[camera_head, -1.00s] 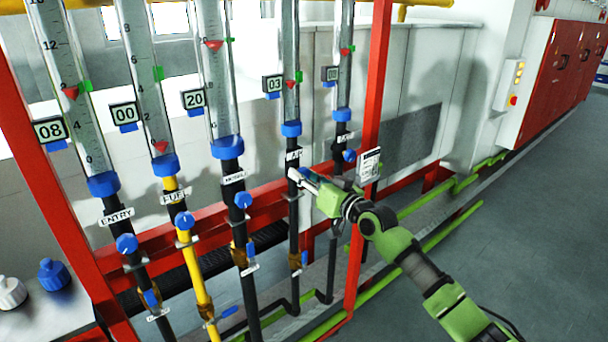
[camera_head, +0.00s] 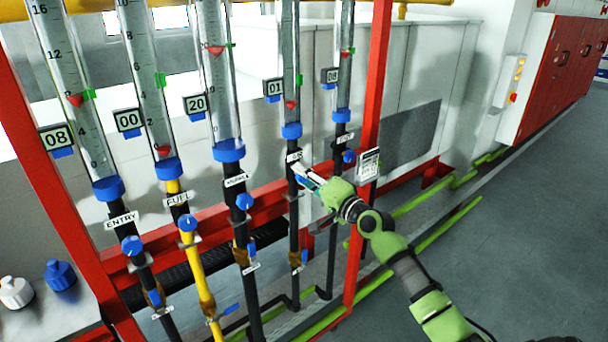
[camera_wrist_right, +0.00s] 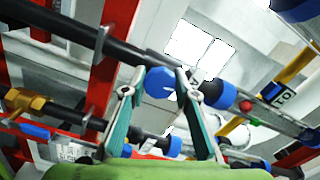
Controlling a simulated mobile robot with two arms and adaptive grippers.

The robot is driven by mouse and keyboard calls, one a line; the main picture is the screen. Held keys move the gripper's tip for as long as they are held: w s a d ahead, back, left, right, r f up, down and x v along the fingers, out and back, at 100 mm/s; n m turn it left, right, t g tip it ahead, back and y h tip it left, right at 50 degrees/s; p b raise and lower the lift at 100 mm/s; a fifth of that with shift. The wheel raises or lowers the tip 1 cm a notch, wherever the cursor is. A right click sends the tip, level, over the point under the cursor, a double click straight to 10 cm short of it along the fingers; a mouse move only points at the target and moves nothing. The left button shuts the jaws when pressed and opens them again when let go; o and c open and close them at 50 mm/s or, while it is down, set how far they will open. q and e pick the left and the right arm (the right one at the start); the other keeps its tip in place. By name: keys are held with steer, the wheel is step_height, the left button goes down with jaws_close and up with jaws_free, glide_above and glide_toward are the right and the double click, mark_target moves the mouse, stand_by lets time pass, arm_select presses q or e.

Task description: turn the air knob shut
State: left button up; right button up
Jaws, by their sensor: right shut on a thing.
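The air pipe is the black one under the fourth flow tube, with a small white label (camera_head: 293,156) that is hard to read now. My right gripper (camera_head: 303,173) is at this pipe just below the label and hides the air knob in the head view. In the right wrist view the blue air knob (camera_wrist_right: 160,83) sits between the two fingers of my right gripper (camera_wrist_right: 167,85), which is shut on it. The air display (camera_head: 272,88) reads 01. The red float (camera_head: 291,105) in its tube sits below the green marker (camera_head: 299,80). My left gripper is out of view.
Other blue knobs sit on the entry (camera_head: 132,246), fuel (camera_head: 187,222) and third (camera_head: 245,201) pipes, with one (camera_head: 349,156) on the pipe at right. A red post (camera_head: 368,150) with a tag stands close beside my right gripper. Open floor lies at right.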

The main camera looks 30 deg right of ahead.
steer(key=shift+m, duration=1)
steer(key=o, duration=1.1)
steer(key=shift+s, duration=0.15)
steer(key=s, duration=0.7)
steer(key=s+d, duration=0.1)
steer(key=s, duration=0.3)
steer(key=shift+s, duration=0.35)
